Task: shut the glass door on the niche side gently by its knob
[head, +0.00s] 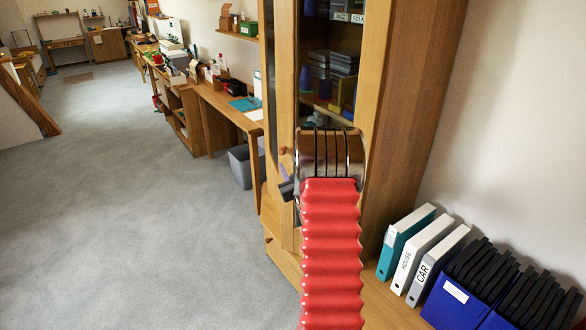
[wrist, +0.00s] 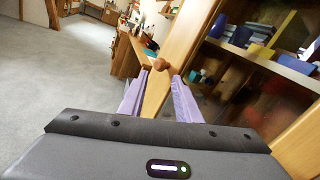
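The glass door (wrist: 190,40) belongs to a tall wooden cabinet. Its wooden edge strip runs down the middle of the wrist view, with glass to the right. I cannot tell how far it stands open. Its round wooden knob (wrist: 161,64) sits on that strip; it also shows in the head view (head: 283,151). My gripper (wrist: 160,75) is open, with its two pale purple fingers apart and their tips on either side of the knob. I cannot tell whether either finger touches it. In the head view my red arm hides most of the gripper and the lower door.
Shelves behind the glass hold dark boxes (head: 343,62) and a yellow item (wrist: 283,27). Binders (head: 405,240) and blue file boxes (head: 455,303) stand on a low wooden surface at right. A grey bin (head: 243,167) is below the desk. The carpet at left is clear.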

